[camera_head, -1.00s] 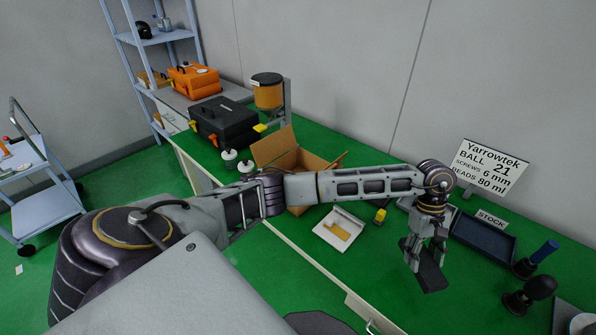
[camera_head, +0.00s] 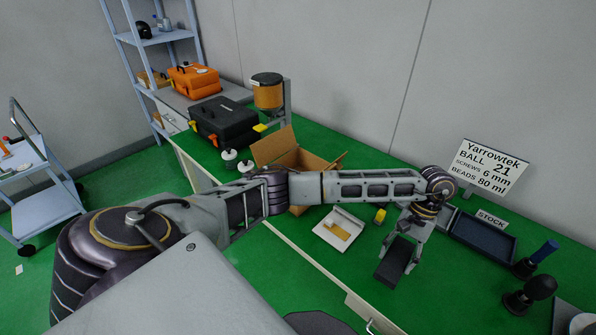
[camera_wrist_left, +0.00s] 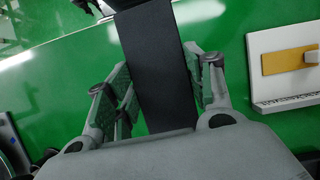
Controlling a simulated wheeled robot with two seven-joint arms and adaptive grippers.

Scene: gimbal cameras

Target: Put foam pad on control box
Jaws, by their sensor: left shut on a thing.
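My left gripper (camera_head: 402,248) is shut on a dark, flat foam pad (camera_head: 388,272) and holds it over the green bench, with the pad hanging tilted below the fingers. In the left wrist view the pad (camera_wrist_left: 160,70) runs lengthwise between the fingers. A white, flat box with a tan rectangle on it (camera_head: 328,238) lies left of the pad, apart from it. It also shows in the left wrist view (camera_wrist_left: 262,75), right of the gripper. I take it for the control box, but cannot be sure. My right gripper is not in view.
An open cardboard box (camera_head: 285,155) stands behind my left forearm. A small yellow item (camera_head: 380,215) sits near the white box. A dark stock tray (camera_head: 482,238) and two dark upright tools (camera_head: 530,293) lie to the right. A black case (camera_head: 225,122) is farther back.

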